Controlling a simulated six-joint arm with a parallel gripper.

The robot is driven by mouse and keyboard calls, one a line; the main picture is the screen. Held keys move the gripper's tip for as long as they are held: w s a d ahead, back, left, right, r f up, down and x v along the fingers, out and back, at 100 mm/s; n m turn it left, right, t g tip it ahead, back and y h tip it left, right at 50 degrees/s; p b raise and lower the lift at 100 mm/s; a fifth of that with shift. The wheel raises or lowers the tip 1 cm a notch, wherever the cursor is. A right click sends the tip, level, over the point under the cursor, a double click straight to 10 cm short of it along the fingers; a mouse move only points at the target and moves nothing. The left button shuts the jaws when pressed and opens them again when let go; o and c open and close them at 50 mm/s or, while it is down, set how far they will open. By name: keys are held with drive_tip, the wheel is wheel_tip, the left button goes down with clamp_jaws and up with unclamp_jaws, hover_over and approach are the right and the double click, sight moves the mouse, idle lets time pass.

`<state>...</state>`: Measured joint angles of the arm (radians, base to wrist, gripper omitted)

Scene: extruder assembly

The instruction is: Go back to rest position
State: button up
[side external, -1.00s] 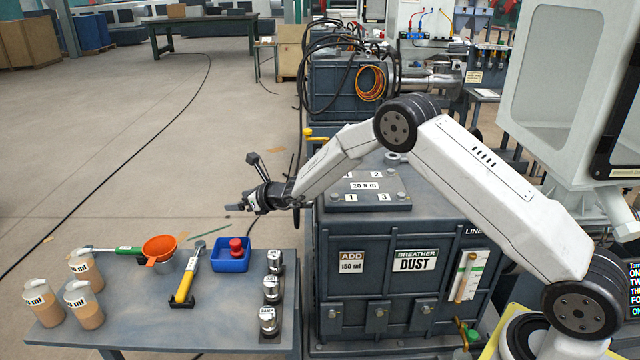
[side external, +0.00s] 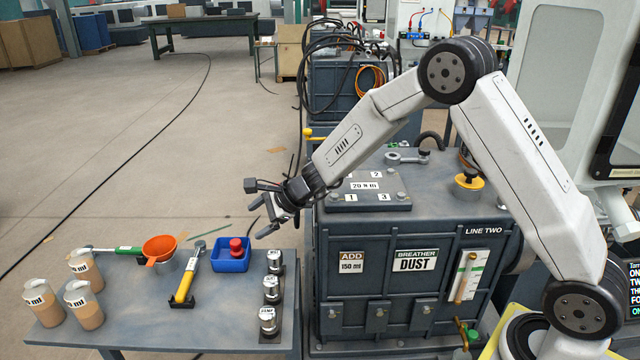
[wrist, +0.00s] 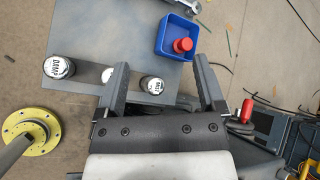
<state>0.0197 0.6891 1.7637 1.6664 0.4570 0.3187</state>
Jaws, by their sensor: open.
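My gripper (side external: 275,222) is open and empty. In the side external view it hangs in the air above the right back edge of the grey table, beside the gearbox housing. Its two fingers (wrist: 162,92) show spread apart in the wrist view, with nothing between them. My arm is bent with its elbow raised above the housing (side external: 415,235), which carries the labels "ADD 150 ml", "BREATHER DUST" and "LINE TWO".
The table (side external: 140,325) holds several beakers (side external: 85,305), an orange funnel (side external: 160,248), a yellow-handled tool (side external: 187,285), a blue tray (side external: 231,262) with a red-topped part (side external: 236,247), and labelled metal caps (side external: 271,290).

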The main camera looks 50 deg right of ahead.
drive_tip(key=s+d+n+g+h, duration=0.2)
drive_tip(key=s+d+n, duration=0.1)
drive_tip(key=s+n, duration=0.7)
drive_tip(key=s+d+r+n+g+h, duration=0.1)
drive_tip(key=s+d+n+g+h, duration=0.2)
drive_tip(key=s+n, duration=0.8)
drive_tip(key=s, duration=0.8)
drive_tip(key=shift+d+h, duration=0.3)
